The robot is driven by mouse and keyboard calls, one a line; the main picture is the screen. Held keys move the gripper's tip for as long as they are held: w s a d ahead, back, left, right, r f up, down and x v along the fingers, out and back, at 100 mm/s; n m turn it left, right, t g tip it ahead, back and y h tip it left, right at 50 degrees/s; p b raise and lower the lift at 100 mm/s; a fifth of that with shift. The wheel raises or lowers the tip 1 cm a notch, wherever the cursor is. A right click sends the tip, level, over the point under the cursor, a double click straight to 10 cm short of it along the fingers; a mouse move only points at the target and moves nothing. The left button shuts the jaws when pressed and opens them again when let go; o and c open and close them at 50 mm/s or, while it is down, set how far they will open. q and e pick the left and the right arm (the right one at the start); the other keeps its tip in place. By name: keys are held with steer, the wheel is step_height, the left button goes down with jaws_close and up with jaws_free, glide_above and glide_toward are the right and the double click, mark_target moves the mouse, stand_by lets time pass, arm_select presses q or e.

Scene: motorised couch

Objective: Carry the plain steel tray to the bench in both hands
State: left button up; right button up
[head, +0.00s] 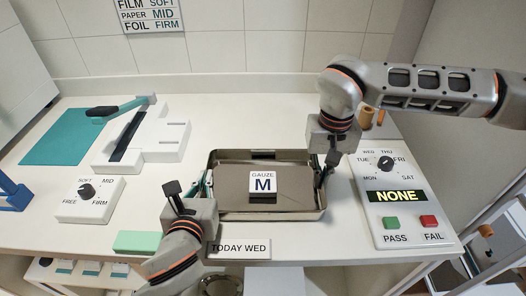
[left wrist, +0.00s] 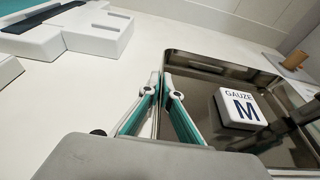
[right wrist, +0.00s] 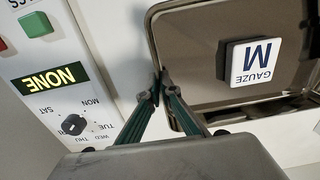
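The steel tray (head: 318,214) is a grey-brown rectangular tray at the middle of the white bench top (head: 330,240). I cannot tell whether the tray is clear of the bench top.
To the right is a panel (head: 390,210) with a dial, a NONE display and PASS and FAIL buttons. To the left are a white device (head: 150,140), a teal mat (head: 60,136) and a dial box (head: 88,198). A TODAY WED sign (head: 240,249) and green block (head: 140,241) are in front.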

arm_select(q)
steer(key=o, duration=0.3)
arm_select(e)
steer(key=o, duration=0.3)
arm_select(q)
steer(key=shift+o, duration=0.2)
arm_select(e)
steer(key=shift+o, duration=0.2)
arm_select(q)
steer(key=shift+s+r, duration=0.1)
steer(key=v, duration=0.7)
arm_select(e)
steer(key=shift+r, duration=0.1)
arm_select(q)
steer(key=shift+s+r, duration=0.1)
steer(key=shift+s, duration=0.05)
arm_select(e)
steer(key=shift+r, duration=0.2)
step_height(320, 180, up, 12)
steer(key=shift+f, duration=0.2)
